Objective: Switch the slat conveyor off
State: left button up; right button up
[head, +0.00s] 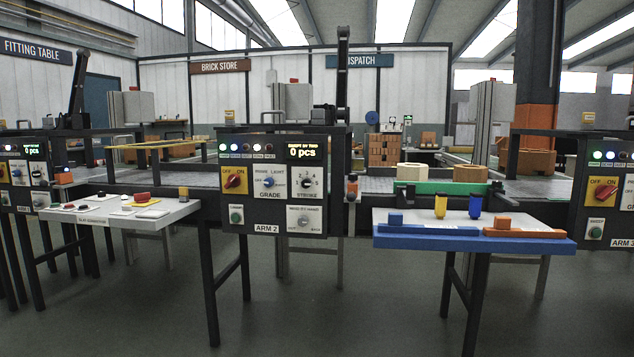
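A white sloped control desk (115,222) stands at the left on dark legs. Its front label (92,221) is small and seems to read "slat conveyor". On the desk are a red control (141,197), a yellow-topped post (183,193) at the right end, and several small dark, white and red controls; their settings are too small to tell. Behind it runs a grey conveyor bed (190,179). Neither of my grippers is in view.
A dark ARM 2 panel (278,211) with a red-on-yellow rotary switch (235,181) stands mid-view. A blue-edged table (471,241) with blue and orange pieces is at the right. Another panel (604,205) stands at the far right. The grey floor (330,310) in front is clear.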

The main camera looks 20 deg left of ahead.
aim_at(141, 197)
jog(key=u, duration=1.75)
jog(key=i+j+z, duration=0.1)
jog(key=i+z, duration=0.4)
jog(key=i, duration=2.6)
